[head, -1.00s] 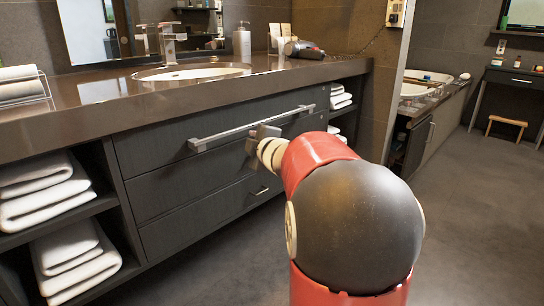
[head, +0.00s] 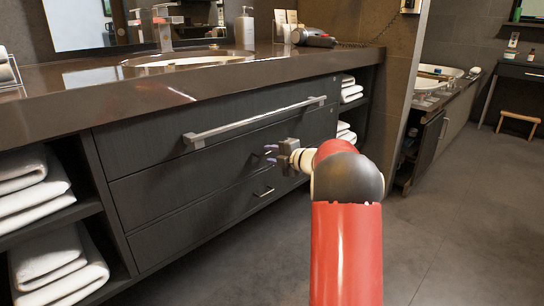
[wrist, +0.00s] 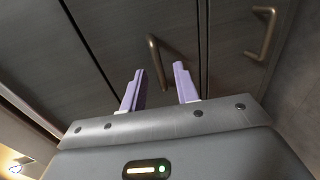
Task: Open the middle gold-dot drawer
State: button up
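The dark grey vanity has stacked drawers, and the middle drawer (head: 170,192) is closed below the top one. I cannot make out a gold dot on it. My gripper (head: 270,154) is in front of the middle drawer, with purple fingers pointing at it. In the wrist view my gripper (wrist: 159,68) is open, and a bronze bar handle (wrist: 154,58) shows between the fingertips. Contact cannot be told. In the head view my gripper seems to cover this handle. A second handle (wrist: 270,34) is at the upper right of the wrist view.
The top drawer's long bar handle (head: 255,121) runs just above my gripper. The bottom drawer's small handle (head: 264,193) is below it. Shelves with folded towels (head: 35,190) flank the drawers. The countertop (head: 150,95) overhangs above. The floor (head: 440,250) at right is clear.

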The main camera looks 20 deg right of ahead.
jog(key=shift+w, duration=0.3)
grip_shut()
jog(key=shift+s+f, duration=0.1)
jog(key=shift+s, duration=0.05)
